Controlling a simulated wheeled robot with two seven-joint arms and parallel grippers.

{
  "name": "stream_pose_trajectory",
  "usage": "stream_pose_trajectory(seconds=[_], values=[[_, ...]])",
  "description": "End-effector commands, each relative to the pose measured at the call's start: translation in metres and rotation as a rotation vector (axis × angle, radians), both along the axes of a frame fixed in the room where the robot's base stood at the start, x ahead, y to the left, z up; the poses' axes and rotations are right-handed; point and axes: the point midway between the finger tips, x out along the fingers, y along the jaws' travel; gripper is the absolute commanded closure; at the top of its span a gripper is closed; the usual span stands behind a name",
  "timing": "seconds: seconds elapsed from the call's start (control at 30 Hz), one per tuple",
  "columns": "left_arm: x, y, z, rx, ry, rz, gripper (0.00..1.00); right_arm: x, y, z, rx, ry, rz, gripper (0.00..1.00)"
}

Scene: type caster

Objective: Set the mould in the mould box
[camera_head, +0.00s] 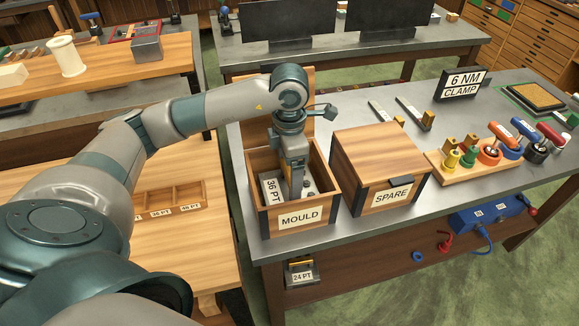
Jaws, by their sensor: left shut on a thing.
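The open wooden box labelled MOULD (300,219) stands on the near left of the grey bench, its lid raised behind it. My left gripper (296,191) reaches straight down into this box. It is shut on a grey metal mould marked 36 PT (271,187), which lies within the box walls. The fingers hide part of the mould, and I cannot tell whether it touches the box floor. My right gripper is not in view.
A closed box labelled SPARE (378,165) stands just right. A rack of coloured-handled tools (489,155) and a 6 NM CLAMP sign (462,86) are farther right. A 24 PT piece (301,272) is at the bench front. A wooden table (190,255) lies left.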

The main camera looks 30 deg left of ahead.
Motion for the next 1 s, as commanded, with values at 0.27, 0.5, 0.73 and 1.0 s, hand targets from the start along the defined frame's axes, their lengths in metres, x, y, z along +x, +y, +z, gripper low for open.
stream_pose_trajectory(seconds=[0.27,0.5,0.73,1.0], values=[[0.001,0.000,0.000,-0.001,-0.004,0.000,0.81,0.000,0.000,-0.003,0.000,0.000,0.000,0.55],[0.000,0.000,-0.002,-0.001,0.001,0.000,0.00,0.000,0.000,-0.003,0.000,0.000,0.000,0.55],[0.000,0.000,0.000,-0.001,0.001,0.000,0.00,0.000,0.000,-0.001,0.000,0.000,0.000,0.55],[0.001,0.000,0.018,-0.002,-0.004,0.000,0.00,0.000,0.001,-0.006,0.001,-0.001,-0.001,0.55]])
